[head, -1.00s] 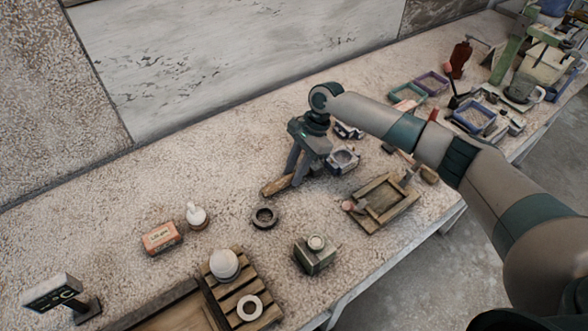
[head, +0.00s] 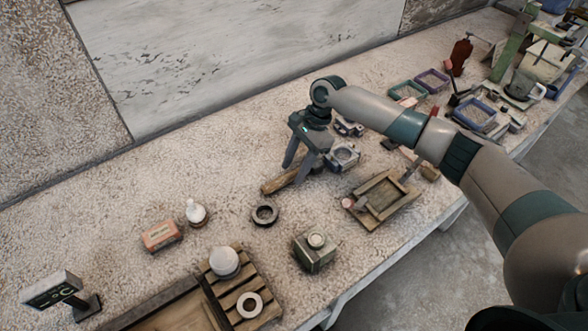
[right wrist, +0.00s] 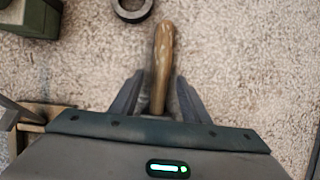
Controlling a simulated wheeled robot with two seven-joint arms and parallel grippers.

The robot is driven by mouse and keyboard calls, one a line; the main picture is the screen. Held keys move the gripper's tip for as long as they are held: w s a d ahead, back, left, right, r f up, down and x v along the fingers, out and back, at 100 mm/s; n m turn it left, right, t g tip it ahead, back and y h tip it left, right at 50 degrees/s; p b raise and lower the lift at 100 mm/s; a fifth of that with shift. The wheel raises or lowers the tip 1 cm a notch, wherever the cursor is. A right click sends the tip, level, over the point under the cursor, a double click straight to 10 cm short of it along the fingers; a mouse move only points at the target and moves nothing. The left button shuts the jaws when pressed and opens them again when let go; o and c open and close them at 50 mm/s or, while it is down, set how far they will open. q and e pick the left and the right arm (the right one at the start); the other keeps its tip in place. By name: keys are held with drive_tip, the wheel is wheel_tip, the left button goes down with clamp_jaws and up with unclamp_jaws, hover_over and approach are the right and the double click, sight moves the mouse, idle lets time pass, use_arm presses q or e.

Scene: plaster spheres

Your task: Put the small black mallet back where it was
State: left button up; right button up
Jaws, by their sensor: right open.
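My right gripper (head: 295,172) is open over the bench, low over a brown wooden handle (head: 277,184). In the right wrist view the handle (right wrist: 163,50) lies between the two spread fingers (right wrist: 156,95), with clear space at the finger on the right. Its near end is hidden by the gripper body. No black mallet head shows on it, so I cannot tell whether it belongs to the small black mallet. My left gripper is not in view.
A dark ring (head: 265,215) and a green box (head: 315,252) stand in front. A wooden tray (head: 411,197) lies to the right and a metal-grey block (head: 344,157) is close beside the gripper. Slatted wood (head: 269,314) is at the front.

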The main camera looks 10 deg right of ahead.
drive_tip(key=b+v, duration=0.3)
drive_tip(key=v, duration=0.8)
